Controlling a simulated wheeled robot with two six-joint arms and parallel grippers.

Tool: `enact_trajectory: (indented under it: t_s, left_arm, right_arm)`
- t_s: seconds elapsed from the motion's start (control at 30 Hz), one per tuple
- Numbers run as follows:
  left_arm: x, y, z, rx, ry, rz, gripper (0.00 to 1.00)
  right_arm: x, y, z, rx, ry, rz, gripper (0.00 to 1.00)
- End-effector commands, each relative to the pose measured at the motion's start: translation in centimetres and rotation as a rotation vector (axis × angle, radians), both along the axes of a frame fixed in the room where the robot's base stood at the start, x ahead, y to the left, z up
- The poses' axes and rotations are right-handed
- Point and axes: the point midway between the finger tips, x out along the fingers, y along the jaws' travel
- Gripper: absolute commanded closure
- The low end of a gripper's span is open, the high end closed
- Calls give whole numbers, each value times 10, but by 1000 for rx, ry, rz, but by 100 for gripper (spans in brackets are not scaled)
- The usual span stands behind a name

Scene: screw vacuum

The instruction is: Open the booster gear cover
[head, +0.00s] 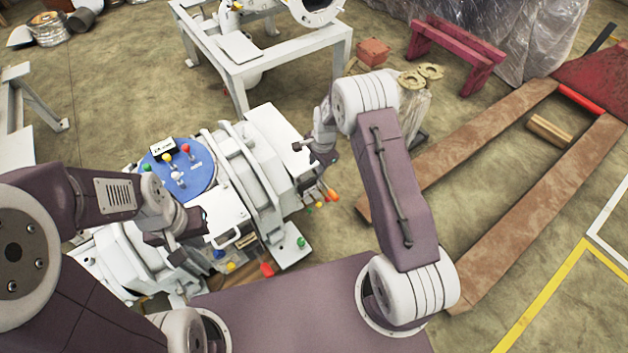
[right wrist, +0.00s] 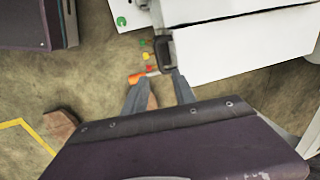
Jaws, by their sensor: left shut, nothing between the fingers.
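The white machine (head: 255,185) stands in front of me, with a blue round panel (head: 195,170) on top. A white flat-topped box (head: 280,140) on its right side shows in the right wrist view as a white panel (right wrist: 245,45) with a dark handle (right wrist: 164,52) at its edge. Which part is the booster gear cover I cannot tell for sure. My right gripper (head: 322,154) is beside that box; in the right wrist view the gripper (right wrist: 157,80) has its fingers apart, tips just short of the handle.
Coloured knobs (head: 325,197) stick out low beside the machine, under my right gripper. A white frame table (head: 265,50) stands behind. A red bench (head: 455,55) and brown beams (head: 540,210) lie to the right. The floor between is mostly open.

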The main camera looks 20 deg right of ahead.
Motion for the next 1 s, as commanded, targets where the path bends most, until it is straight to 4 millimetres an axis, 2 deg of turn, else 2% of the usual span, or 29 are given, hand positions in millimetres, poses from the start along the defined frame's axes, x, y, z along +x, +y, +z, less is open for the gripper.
enact_trajectory:
  t_s: [0.07,0.3,0.43,0.6,0.83,0.93,0.97,1.0]
  left_arm:
    - [0,0,-3,0,-1,0,100]
    - [0,0,-26,0,0,0,100]
    - [0,0,-35,0,0,0,100]
    - [0,0,-38,0,0,0,100]
    - [0,0,-37,0,0,0,100]
    - [0,0,-37,0,0,0,100]
    - [0,0,-37,0,0,0,100]
    - [0,0,-37,0,0,0,100]
  right_arm:
    - [1,0,-7,0,1,0,67]
    - [8,3,-58,0,2,1,67]
    - [12,5,-78,0,2,1,67]
    - [14,5,-88,-1,1,1,67]
    - [14,5,-87,-1,1,1,67]
    - [14,5,-87,-1,1,1,95]
    - [14,5,-87,-1,1,1,100]
    - [14,5,-87,-1,1,1,100]
